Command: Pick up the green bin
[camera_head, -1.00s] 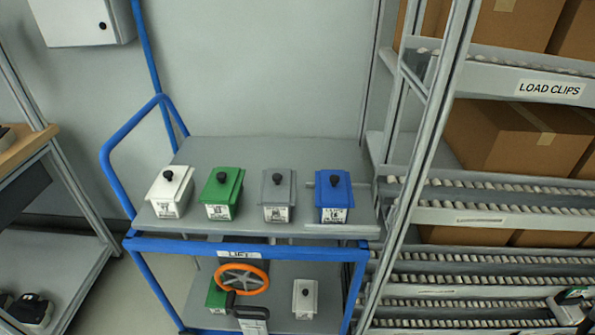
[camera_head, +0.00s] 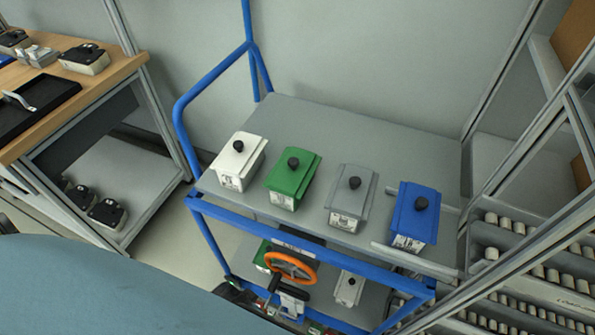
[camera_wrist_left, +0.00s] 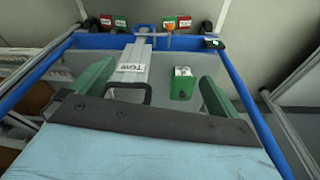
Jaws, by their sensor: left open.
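A green bin (camera_head: 293,178) with a black knob stands on the top shelf of the blue-framed cart (camera_head: 330,258). It sits between a white bin (camera_head: 238,161) and a grey bin (camera_head: 349,198). A second green bin (camera_head: 263,255) is partly hidden on the lower shelf. In the left wrist view my left gripper (camera_wrist_left: 152,88) is open, its green fingers wide apart. A small green bin (camera_wrist_left: 182,84) shows beyond the fingers, near the right one and apart from it. I cannot tell which green bin that is. My right gripper is not in view.
A blue bin (camera_head: 415,216) stands right of the grey one. An orange handwheel (camera_head: 291,268) is on the cart's front. A roller rack (camera_head: 530,262) stands at the right, a wooden workbench (camera_head: 112,77) at the left. The top shelf is clear behind the bins.

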